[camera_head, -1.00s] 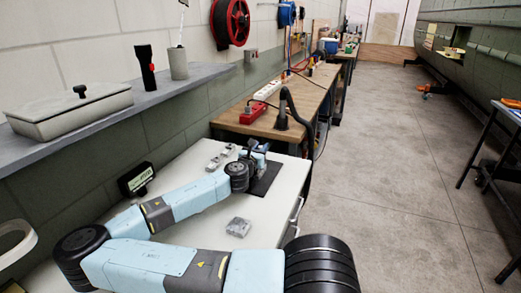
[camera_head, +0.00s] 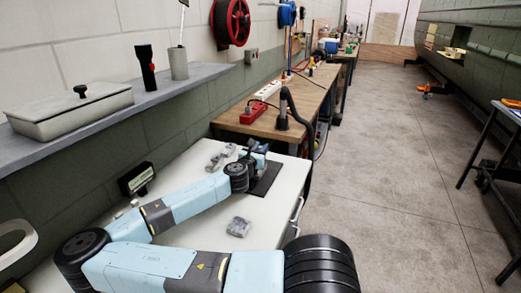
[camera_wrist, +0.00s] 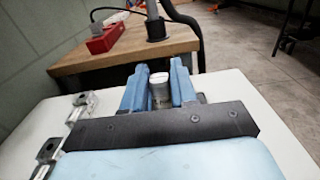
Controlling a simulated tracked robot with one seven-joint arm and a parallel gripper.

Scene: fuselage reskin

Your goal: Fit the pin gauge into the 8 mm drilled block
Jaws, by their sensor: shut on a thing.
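My gripper (camera_wrist: 158,92) is shut on the pin gauge (camera_wrist: 159,80), a short pale cylinder held upright between the two blue fingers in the wrist view. Its lower end is hidden behind the dark gripper bracket. In the head view my gripper (camera_head: 256,154) is small, above the dark mat (camera_head: 268,178) on the white bench top. Grey metal blocks (camera_head: 216,161) stand left of it; they also show at the left of the wrist view (camera_wrist: 80,104). Another grey block (camera_head: 239,227) lies nearer. I cannot tell which block is the 8 mm one, nor whether the pin touches anything.
A small dark display box (camera_head: 136,179) stands at the white bench's wall side. Beyond is a wooden bench (camera_head: 285,122) with a red box (camera_head: 254,117) and a dark hose (camera_head: 297,105). Bare white surface surrounds the nearer block.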

